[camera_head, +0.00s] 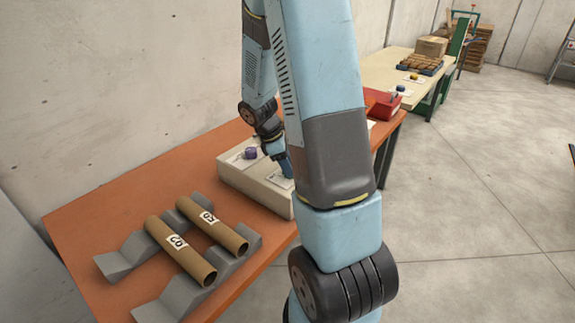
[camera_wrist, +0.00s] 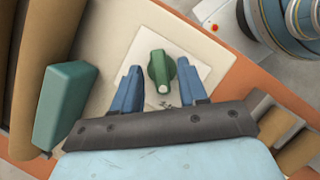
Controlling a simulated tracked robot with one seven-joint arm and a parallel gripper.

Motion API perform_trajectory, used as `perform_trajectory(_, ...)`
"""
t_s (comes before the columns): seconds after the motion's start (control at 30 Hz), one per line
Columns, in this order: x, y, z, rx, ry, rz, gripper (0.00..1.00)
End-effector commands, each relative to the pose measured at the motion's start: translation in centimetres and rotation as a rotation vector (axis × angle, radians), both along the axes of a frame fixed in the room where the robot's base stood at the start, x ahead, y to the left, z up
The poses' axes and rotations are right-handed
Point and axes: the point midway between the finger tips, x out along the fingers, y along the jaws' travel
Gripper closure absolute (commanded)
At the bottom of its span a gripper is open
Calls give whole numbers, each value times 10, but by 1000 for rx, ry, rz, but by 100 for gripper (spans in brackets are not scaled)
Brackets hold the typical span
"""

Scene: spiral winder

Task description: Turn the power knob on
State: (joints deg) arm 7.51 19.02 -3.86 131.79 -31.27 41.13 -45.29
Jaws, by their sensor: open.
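A green knob (camera_wrist: 160,72) with a pale end on its pointer stands on a white label plate (camera_wrist: 185,95) in the wrist view. The plate's dark marks are too small to read. My gripper (camera_wrist: 158,68) is open, with one blue finger on each side of the knob. Small gaps seem to separate the fingers from it. In the head view my gripper (camera_head: 281,166) is over a beige box (camera_head: 262,190) on the orange table, and the green knob is hidden there. A purple knob (camera_head: 250,153) on a white plate stands on the same box.
A green block (camera_wrist: 68,105) is left of my fingers in the wrist view. Two cardboard tubes (camera_head: 180,250) lie across grey cradles (camera_head: 122,262) on the orange table (camera_head: 90,205). A red box (camera_head: 381,105) stands farther back.

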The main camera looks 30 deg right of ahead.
Motion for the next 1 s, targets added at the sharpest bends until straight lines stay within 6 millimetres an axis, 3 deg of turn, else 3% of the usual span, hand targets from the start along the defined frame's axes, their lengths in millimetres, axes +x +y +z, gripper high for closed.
perform_trajectory(0.27,0,0,-1,0,0,0,57)
perform_trajectory(0.7,0,0,-1,0,0,0,99)
perform_trajectory(1.0,0,-1,-1,0,-1,-5,100)
